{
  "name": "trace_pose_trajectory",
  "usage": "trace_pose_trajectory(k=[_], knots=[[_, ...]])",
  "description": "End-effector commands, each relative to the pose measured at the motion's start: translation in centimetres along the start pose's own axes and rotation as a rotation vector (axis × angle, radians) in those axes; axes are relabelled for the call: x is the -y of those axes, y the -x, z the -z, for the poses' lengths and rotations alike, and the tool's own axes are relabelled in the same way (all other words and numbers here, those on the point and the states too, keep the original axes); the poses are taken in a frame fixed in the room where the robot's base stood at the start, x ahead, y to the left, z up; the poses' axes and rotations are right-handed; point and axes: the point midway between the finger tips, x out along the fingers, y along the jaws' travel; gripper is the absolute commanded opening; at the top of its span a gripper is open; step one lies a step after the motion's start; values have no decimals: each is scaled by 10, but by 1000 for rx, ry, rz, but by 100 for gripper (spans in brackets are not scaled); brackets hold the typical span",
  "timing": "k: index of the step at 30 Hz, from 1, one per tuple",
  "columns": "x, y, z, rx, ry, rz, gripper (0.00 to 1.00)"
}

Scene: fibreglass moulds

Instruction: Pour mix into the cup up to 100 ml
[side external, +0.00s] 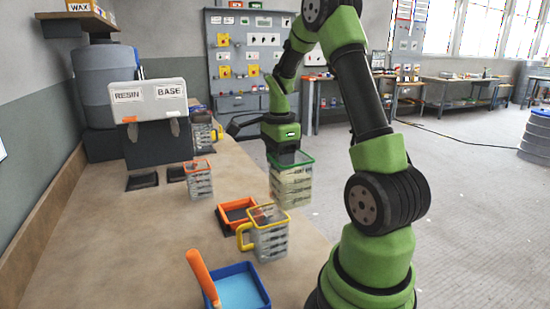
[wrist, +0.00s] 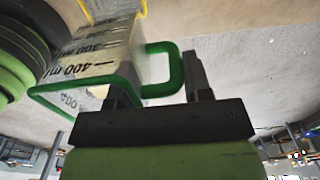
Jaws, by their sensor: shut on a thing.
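My gripper (side external: 287,152) is shut on the handle of a clear jug with a green rim (side external: 291,188). In the wrist view the green handle passes between my fingers (wrist: 160,88), and the jug wall (wrist: 98,62) shows 300 and 400 ml marks. The jug looks nearly upright, held off the bench near its right edge; pale contents seem to fill its lower part. A clear cup with an orange rim (side external: 199,181) stands upright on the bench to the left. A clear jug with a yellow rim and handle (side external: 270,238) stands nearer the camera. Their fill levels cannot be read.
An orange tray (side external: 222,222) lies beside the yellow-rimmed jug. A blue tray (side external: 262,293) with an orange-handled tool (side external: 202,275) is at the front. The left bench is clear.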

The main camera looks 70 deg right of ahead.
Motion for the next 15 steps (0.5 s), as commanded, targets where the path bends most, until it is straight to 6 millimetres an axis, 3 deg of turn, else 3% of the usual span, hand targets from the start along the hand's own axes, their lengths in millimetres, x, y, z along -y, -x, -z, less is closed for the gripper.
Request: trace_pose_trajectory(k=[15], knots=[[1, 7, 1, -173, 4, 2, 0]])
